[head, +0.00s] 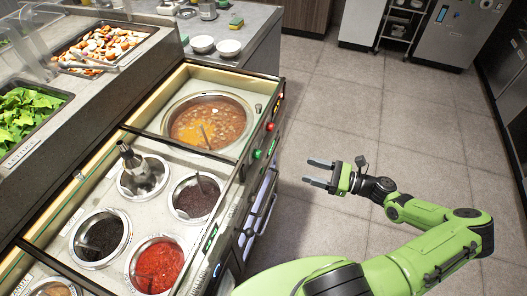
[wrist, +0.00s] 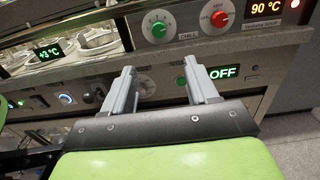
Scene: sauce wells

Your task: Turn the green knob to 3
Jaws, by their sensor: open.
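The green knob (wrist: 160,25) sits on a white dial plate on the counter's front panel, above a CHILL label. Its dial marks are too small to read, so I cannot tell its setting. In the head view the green knob (head: 257,154) shows as a small spot on the counter's front edge. My gripper (head: 311,171) is open and empty, out over the floor to the right of the panel. In the wrist view my gripper (wrist: 160,78) has its two grey fingers apart, pointing at the panel below the green knob, not touching it.
A red knob (wrist: 220,15) is right of the green one, near a 90 °C display (wrist: 265,9). An OFF display (wrist: 222,72) and a +3 °C display (wrist: 48,52) are also on the front. A soup pot (head: 208,121) and sauce wells fill the counter top. The floor (head: 350,105) is clear.

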